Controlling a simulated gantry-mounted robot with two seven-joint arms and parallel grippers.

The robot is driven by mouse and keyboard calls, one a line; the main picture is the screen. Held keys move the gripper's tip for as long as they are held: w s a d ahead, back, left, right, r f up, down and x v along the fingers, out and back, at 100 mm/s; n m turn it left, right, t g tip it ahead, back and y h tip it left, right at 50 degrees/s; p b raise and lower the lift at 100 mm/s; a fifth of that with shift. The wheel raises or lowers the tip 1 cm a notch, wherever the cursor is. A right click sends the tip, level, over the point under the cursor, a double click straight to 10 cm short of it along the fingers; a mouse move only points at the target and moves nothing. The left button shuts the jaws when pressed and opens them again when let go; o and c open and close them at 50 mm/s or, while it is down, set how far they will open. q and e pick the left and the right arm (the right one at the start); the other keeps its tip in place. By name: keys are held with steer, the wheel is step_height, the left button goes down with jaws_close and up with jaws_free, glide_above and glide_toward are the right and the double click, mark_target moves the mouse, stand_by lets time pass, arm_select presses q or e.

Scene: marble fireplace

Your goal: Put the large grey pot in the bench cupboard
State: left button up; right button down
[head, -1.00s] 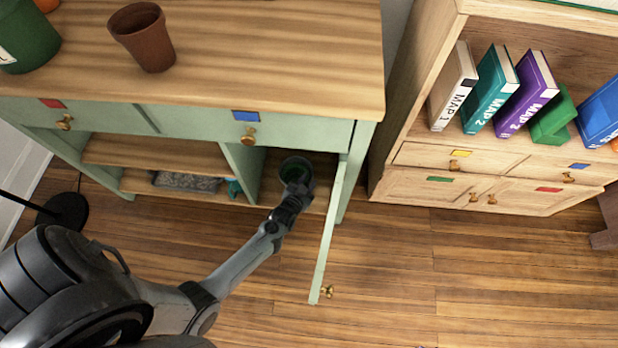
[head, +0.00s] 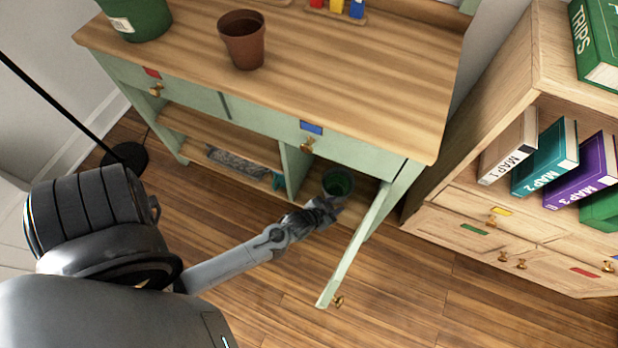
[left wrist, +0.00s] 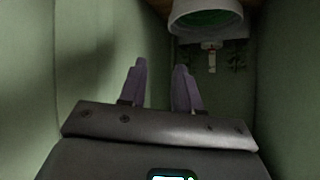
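The large grey pot (head: 338,184), green inside, stands in the right-hand compartment of the green bench, the bench cupboard (head: 360,155). Its green-painted door (head: 357,250) stands open. My left gripper (head: 331,207) is at the cupboard opening, just in front of the pot. In the left wrist view, its two fingers (left wrist: 160,85) are apart with nothing between them. The pot (left wrist: 207,20) shows there beyond the fingertips at the upper right, apart from them. My right gripper is not in view.
A terracotta pot (head: 242,40) and a green pot (head: 136,15) stand on the bench top. A bookcase (head: 470,215) with several books is at right. A grey folded item (head: 240,163) lies on the bench's open shelf. A black lamp base (head: 124,157) is on the floor.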

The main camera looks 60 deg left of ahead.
arm_select(q)
steer(key=s+d+r+g+h, duration=0.1)
steer(key=s+d+r+g, duration=0.1)
steer(key=s+r, duration=0.5)
steer(key=s+d+r+m+g, duration=0.1)
steer(key=s+d+r+g, duration=0.2)
steer(key=r, duration=0.8)
steer(key=s+g, duration=0.2)
steer(key=s, duration=0.2)
steer(key=shift+d+r+m+h, duration=0.2)
steer(key=shift+d+m+h, duration=0.1)
steer(key=shift+d+h, duration=0.1)
